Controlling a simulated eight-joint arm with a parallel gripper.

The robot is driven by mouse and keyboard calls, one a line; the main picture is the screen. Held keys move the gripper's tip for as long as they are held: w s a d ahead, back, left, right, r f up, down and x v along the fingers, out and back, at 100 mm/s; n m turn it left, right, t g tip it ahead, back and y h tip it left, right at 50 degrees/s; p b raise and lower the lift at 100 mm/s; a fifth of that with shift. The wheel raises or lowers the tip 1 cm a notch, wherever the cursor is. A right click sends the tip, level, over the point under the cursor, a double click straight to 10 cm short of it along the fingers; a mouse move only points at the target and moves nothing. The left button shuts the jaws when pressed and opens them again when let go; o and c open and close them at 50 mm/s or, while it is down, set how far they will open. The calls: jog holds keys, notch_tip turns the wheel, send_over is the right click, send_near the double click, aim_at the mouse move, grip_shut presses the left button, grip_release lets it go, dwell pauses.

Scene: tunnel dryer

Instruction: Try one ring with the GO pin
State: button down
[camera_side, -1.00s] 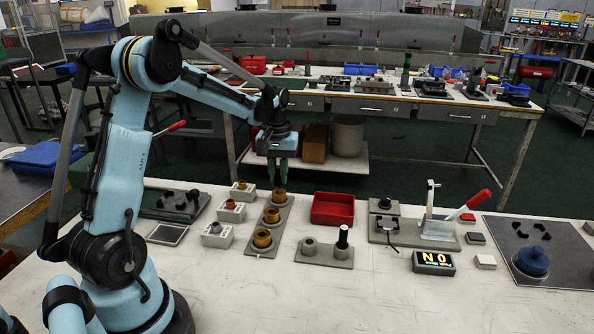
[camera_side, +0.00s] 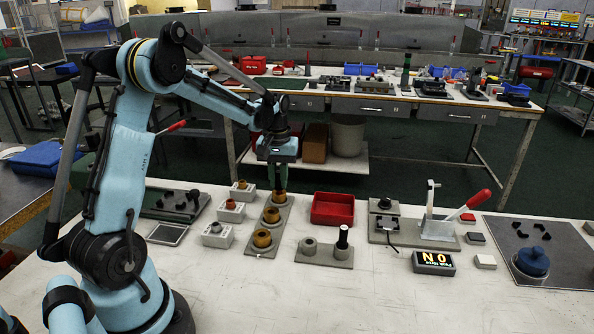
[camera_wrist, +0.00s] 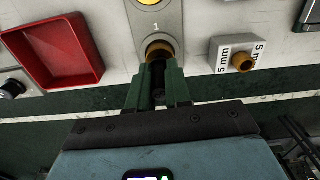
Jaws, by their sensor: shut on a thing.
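A brass-coloured ring (camera_side: 279,196) sits at the far end of a grey plate (camera_side: 252,250) marked 1 there in the wrist view. My gripper (camera_side: 279,187) points down with its green fingers shut on this ring, which also shows between the fingertips (camera_wrist: 159,64) in the wrist view. Two more brass rings, the middle one (camera_side: 271,215) and the near one (camera_side: 262,238), stand on the same plate. I cannot read which pin is GO.
A red tray (camera_side: 333,209) lies right of the rings. White blocks (camera_side: 217,239) with small parts stand left; one is marked 5 mm (camera_wrist: 223,60).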

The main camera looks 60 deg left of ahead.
aim_at(278, 172)
jog(key=shift+f, duration=0.6)
dwell(0.3)
jog(key=shift+r, duration=0.1)
dwell(1.0)
jog(key=shift+r, duration=2.65)
